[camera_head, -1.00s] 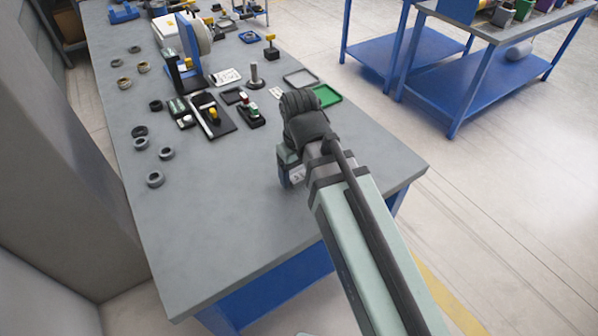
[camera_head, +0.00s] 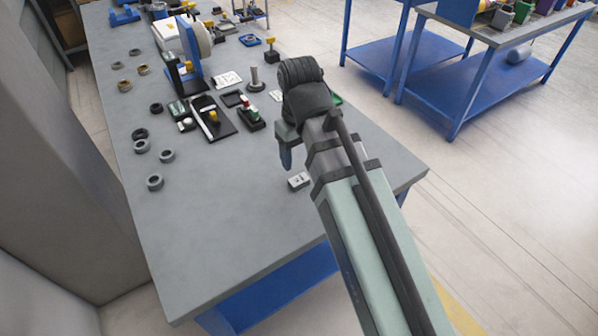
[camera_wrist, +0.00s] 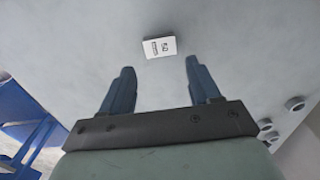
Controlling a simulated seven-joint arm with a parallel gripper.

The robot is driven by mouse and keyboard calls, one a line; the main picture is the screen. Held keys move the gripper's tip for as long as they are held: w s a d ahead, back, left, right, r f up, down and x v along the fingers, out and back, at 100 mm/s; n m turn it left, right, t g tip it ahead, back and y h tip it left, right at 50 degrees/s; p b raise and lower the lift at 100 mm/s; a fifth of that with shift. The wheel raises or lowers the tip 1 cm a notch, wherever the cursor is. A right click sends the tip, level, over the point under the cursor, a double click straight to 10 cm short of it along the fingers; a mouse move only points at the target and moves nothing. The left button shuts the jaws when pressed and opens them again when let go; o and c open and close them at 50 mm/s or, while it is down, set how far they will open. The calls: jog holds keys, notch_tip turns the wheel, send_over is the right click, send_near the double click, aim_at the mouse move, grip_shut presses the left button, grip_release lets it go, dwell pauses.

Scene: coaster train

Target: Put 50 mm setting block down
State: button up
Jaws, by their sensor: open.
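The 50 mm setting block (camera_head: 299,181) is a small white-topped block with dark print. It rests on the grey bench top near the right front edge in the head view. In the wrist view the block (camera_wrist: 159,47) lies on the bench beyond the fingertips, about in line with the gap between them. My gripper (camera_wrist: 158,75) is open and empty, with its two blue fingers spread apart. In the head view my gripper (camera_head: 287,160) is above the bench, just up and left of the block, apart from it. My arm hides some of the bench behind it.
Several dark rings (camera_head: 155,182) lie along the bench's left side. The front left of the grey bench (camera_head: 210,240) is clear.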

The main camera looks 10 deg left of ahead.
aim_at(301, 178)
dwell(0.3)
notch_tip(301, 178, up, 6)
jog(key=f+n, duration=0.1)
jog(key=n, duration=1.7)
jog(key=shift+w+d+f, duration=0.1)
jog(key=shift+w+f, duration=0.05)
jog(key=shift+f, duration=3.15)
jog(key=shift+w+d+f, duration=0.1)
jog(key=shift+f, duration=3.2)
grip_shut()
